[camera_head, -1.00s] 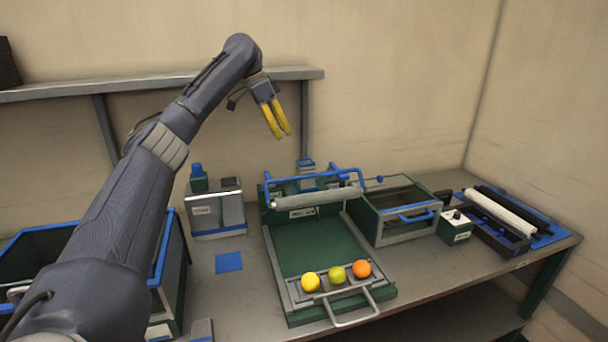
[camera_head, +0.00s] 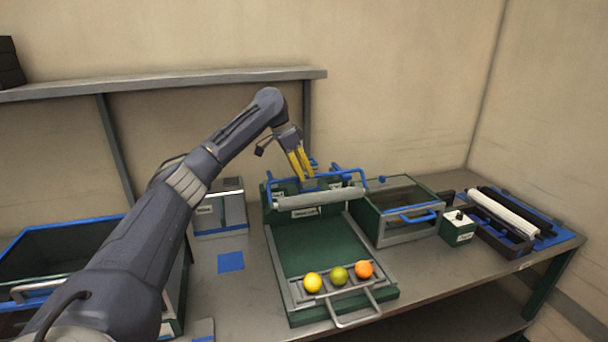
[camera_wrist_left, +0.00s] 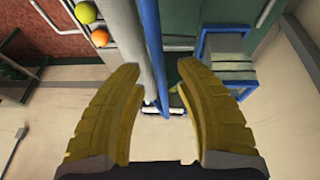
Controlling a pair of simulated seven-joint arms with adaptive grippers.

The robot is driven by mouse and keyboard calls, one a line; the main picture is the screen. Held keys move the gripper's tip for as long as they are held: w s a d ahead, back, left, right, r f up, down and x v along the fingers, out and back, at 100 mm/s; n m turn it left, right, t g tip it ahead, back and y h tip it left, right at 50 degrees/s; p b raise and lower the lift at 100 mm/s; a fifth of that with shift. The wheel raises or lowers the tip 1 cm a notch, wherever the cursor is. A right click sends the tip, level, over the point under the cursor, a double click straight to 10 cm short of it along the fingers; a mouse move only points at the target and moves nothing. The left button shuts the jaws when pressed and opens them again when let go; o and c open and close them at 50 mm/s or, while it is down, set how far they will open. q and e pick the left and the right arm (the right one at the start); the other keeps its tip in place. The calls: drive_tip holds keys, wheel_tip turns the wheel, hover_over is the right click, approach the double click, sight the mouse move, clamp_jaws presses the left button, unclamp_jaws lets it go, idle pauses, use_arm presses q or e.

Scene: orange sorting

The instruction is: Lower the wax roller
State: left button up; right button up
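The wax roller (camera_head: 320,198) is a pale grey cylinder lying across the back of the green tray station. A blue bar frame (camera_head: 318,174) runs behind and above it. My left gripper (camera_head: 308,176) points down above the blue bar, behind the roller. In the left wrist view its yellow fingers (camera_wrist_left: 162,85) are spread apart, with the grey roller (camera_wrist_left: 143,45) and blue bar (camera_wrist_left: 150,40) beyond and between them. I see no contact. My right gripper is not in view.
Several fruits, including a yellow one (camera_head: 312,282) and an orange one (camera_head: 364,269), sit at the front of the green tray (camera_head: 310,245). A glass-topped box (camera_head: 400,215) stands right of it. A blue-rimmed bin (camera_head: 60,228) is at the left.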

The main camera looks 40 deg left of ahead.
use_arm(q)
drive_tip(key=shift+w+d+f, duration=0.1)
drive_tip(key=shift+f, duration=0.2)
clamp_jaws()
idle(0.7)
